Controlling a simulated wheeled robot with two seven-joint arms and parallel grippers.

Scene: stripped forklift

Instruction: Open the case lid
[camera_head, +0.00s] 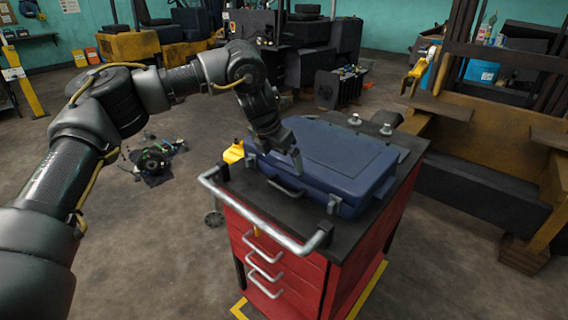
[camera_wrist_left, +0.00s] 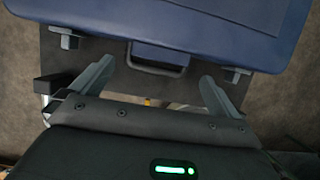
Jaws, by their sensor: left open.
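The dark blue case (camera_head: 330,160) lies flat and shut on the black top of a red tool cart. Its front carries a dark handle (camera_head: 285,188) and two grey latches, one near the left end (camera_head: 251,161) and one near the right end (camera_head: 334,204). My left gripper (camera_head: 284,158) is over the front left part of the case. In the left wrist view its fingers (camera_wrist_left: 158,72) are spread and empty, with the handle (camera_wrist_left: 158,68) between their tips and the latches (camera_wrist_left: 70,42) further out. I cannot tell whether a finger touches the case. My right gripper is not seen.
The red cart (camera_head: 290,275) has a silver push bar (camera_head: 262,225) along its front edge. A yellow object (camera_head: 233,152) sits at the cart's left edge. Small metal parts (camera_head: 355,119) stand behind the case.

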